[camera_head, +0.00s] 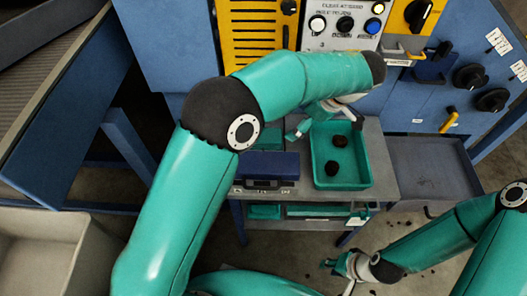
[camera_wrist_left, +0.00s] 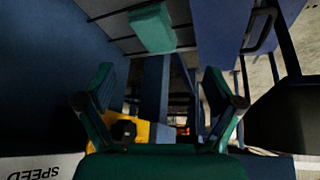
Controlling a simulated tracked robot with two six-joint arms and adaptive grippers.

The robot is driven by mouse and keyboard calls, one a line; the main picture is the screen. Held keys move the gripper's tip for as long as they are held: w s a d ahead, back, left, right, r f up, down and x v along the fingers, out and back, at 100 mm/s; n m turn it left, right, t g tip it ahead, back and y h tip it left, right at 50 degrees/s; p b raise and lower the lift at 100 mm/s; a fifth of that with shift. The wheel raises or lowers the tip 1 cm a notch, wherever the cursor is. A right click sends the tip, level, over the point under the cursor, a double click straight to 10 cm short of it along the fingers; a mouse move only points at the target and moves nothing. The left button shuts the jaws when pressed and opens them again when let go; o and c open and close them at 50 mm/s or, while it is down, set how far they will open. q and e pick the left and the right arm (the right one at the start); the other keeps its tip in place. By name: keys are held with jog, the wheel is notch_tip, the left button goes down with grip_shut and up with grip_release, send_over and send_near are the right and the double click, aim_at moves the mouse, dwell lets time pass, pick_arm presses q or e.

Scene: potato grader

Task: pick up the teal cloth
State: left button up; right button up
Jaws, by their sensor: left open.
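A teal patch (camera_head: 268,143), which looks like the teal cloth, shows on the grey table behind the dark blue box. The box and my left arm hide part of it. In the left wrist view, a teal block-like shape (camera_wrist_left: 152,28) lies on a grey surface beyond the fingers; I cannot tell for sure that it is the same cloth. My left gripper (camera_head: 303,124) is open and empty above the table, to the right of the teal patch. Its fingers stand apart in the left wrist view (camera_wrist_left: 158,80). My right gripper (camera_head: 341,273) is low at the bottom right, its fingers apart and empty.
A teal tray (camera_head: 358,182) with two dark lumps stands on the table, right of the dark blue box (camera_head: 270,167). A grey bin (camera_head: 440,170) stands further right. The grader's control panel (camera_head: 345,25) rises behind. More teal items (camera_head: 264,212) are on the lower shelf.

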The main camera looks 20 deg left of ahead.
pick_arm(q)
jog(key=r+n, duration=0.1)
jog(key=b, duration=0.2)
send_over(276, 142)
jog(key=shift+n+y, duration=0.3)
notch_tip(276, 142, down, 8)
jog(key=shift+f, duration=0.1)
jog(key=shift+w+b+x, duration=0.1)
jog(key=shift+b+x, duration=0.1)
jog(key=shift+x, duration=1.4)
jog(key=shift+w+b+x, duration=0.15)
jog(key=shift+x, duration=1.45)
pick_arm(e)
notch_tip(276, 142, down, 4)
jog(key=shift+a+r, duration=0.1)
jog(key=shift+r, duration=0.05)
pick_arm(q)
jog(key=shift+c, duration=0.2)
jog(key=c, duration=0.9)
